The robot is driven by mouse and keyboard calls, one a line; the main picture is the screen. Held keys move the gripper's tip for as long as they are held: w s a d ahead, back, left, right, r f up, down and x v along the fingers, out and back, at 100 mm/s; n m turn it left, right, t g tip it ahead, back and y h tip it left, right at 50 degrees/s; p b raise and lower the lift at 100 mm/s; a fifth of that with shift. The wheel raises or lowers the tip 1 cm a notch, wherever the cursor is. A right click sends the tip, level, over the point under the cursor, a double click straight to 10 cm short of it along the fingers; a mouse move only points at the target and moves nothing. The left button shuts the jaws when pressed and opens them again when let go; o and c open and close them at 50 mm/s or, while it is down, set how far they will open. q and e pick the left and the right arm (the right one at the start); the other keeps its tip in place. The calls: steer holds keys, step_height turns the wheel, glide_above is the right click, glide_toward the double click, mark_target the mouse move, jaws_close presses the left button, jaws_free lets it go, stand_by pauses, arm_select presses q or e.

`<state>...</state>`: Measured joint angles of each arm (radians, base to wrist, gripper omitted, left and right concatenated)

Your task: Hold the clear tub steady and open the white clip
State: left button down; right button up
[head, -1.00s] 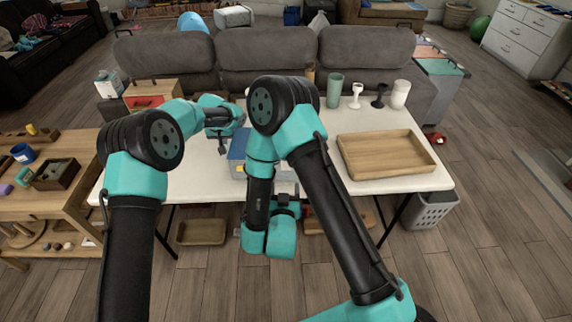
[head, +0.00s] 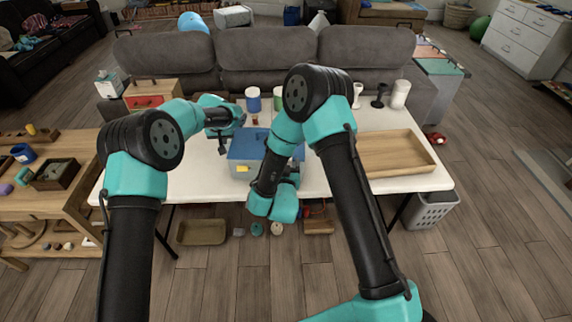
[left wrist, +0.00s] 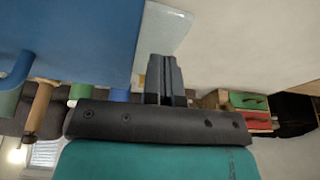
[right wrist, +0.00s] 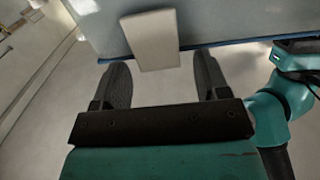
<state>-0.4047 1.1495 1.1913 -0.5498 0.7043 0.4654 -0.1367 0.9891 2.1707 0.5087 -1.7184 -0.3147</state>
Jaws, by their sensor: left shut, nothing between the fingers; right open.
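The clear tub (head: 240,172) with a blue lid (head: 247,145) stands mid-table; my right arm hides part of it. A yellow clip (head: 243,169) shows on its near side. In the right wrist view, the white clip (right wrist: 152,40) lies against the tub wall (right wrist: 230,18), between the open, empty fingers of my right gripper (right wrist: 161,78). I cannot tell whether they touch it. In the head view those fingers are hidden. My left gripper (head: 222,143) is shut and empty at the tub's left; in the left wrist view its fingers (left wrist: 165,78) are close to the tub's corner (left wrist: 170,30).
A wooden tray (head: 395,155) lies on the table's right. A blue cup (head: 252,98), a green cup (head: 279,97), a black goblet (head: 379,95) and a white cup (head: 400,94) stand along the back. The table's left part is mostly clear.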

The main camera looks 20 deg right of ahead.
steer(key=c, duration=0.9)
steer(key=shift+c, duration=0.2)
steer(key=shift+s+f, duration=0.1)
steer(key=shift+s+a+f+t+h, duration=0.1)
steer(key=shift+s+t+h, duration=0.1)
steer(key=shift+t+h, duration=0.3)
steer(key=o, duration=0.9)
steer(key=shift+o, duration=0.2)
